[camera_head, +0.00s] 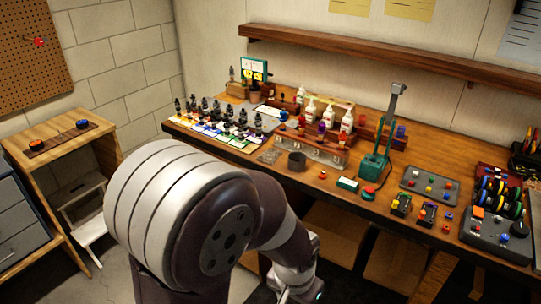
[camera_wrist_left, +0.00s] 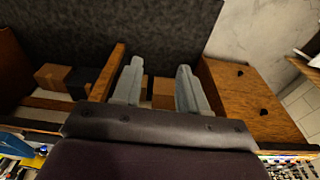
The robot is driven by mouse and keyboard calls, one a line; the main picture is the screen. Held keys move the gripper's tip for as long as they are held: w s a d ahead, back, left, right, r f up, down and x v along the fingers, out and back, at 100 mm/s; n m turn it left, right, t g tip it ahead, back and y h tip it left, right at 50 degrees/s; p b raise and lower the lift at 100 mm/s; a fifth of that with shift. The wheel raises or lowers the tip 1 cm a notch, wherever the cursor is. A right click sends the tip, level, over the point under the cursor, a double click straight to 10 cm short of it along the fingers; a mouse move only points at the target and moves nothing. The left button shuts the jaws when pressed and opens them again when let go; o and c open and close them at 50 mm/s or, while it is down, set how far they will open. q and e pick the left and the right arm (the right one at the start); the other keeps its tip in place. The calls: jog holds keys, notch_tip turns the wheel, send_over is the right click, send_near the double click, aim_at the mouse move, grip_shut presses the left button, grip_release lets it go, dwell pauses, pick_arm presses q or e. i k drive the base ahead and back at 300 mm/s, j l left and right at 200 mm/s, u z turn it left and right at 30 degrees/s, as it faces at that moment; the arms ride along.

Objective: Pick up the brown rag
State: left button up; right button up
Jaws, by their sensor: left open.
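I cannot make out a brown rag in either view. My left arm fills the lower middle of the head view and hides part of the workbench front and the floor; its gripper fingers are out of that picture. In the left wrist view my left gripper (camera_wrist_left: 159,88) is open, its two grey fingers apart with no object seen held. Beyond the fingers are a dark surface and brown box-like shapes. My right gripper is in neither view.
A wooden workbench (camera_head: 455,157) carries small black-topped figures, white bottles (camera_head: 346,121), a green stand (camera_head: 373,165) and a grey control box (camera_head: 497,235). A wooden shelf (camera_head: 360,53) runs above it. A small wooden table (camera_head: 30,160) stands left. Cardboard boxes (camera_head: 397,265) sit under the bench.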

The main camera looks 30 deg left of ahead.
aim_at(269, 157)
jog(key=i+j+u, duration=0.15)
jog(key=i+j, duration=1.5)
jog(key=i, duration=0.05)
